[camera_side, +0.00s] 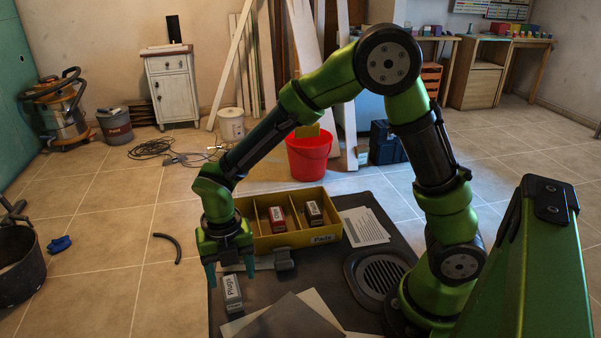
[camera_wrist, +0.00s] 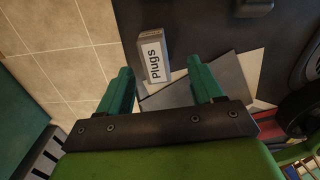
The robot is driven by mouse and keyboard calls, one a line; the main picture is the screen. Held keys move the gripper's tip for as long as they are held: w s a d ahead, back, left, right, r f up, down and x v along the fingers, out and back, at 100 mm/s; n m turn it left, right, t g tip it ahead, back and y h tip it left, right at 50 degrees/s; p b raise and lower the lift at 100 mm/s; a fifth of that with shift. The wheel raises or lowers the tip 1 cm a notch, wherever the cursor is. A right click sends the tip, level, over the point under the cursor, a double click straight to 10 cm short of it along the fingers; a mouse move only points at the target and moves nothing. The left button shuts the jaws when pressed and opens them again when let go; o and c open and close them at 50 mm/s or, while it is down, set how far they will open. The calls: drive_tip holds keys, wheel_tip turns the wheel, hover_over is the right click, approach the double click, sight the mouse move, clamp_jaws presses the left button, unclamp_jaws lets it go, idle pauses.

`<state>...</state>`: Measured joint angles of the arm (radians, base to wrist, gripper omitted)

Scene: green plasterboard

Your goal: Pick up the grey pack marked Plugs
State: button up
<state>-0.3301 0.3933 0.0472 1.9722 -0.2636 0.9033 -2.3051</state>
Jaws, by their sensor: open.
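The grey pack marked Plugs (camera_side: 232,293) lies on the dark mat below my gripper in the side view. In the wrist view the same grey pack (camera_wrist: 154,57) shows its white label, ahead of my fingertips and between their lines, a little nearer the left finger. My gripper (camera_side: 230,272) is open with nothing between its two teal fingers. In the wrist view my gripper (camera_wrist: 162,82) stands apart from the pack.
A yellow divided tray (camera_side: 285,243) with a red pack (camera_side: 277,219) and a dark pack (camera_side: 313,213) stands behind. A grey block (camera_side: 285,259) lies in front of the tray. Flat sheets (camera_side: 297,318) lie right of the Plugs pack. A round grille (camera_side: 380,273) is further right.

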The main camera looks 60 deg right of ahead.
sight(230, 287)
drive_tip(key=f, duration=0.5)
drive_tip(key=shift+w+a, duration=0.15)
drive_tip(key=shift+a, duration=0.2)
drive_tip(key=c, duration=1.1)
drive_tip(key=shift+r, duration=0.1)
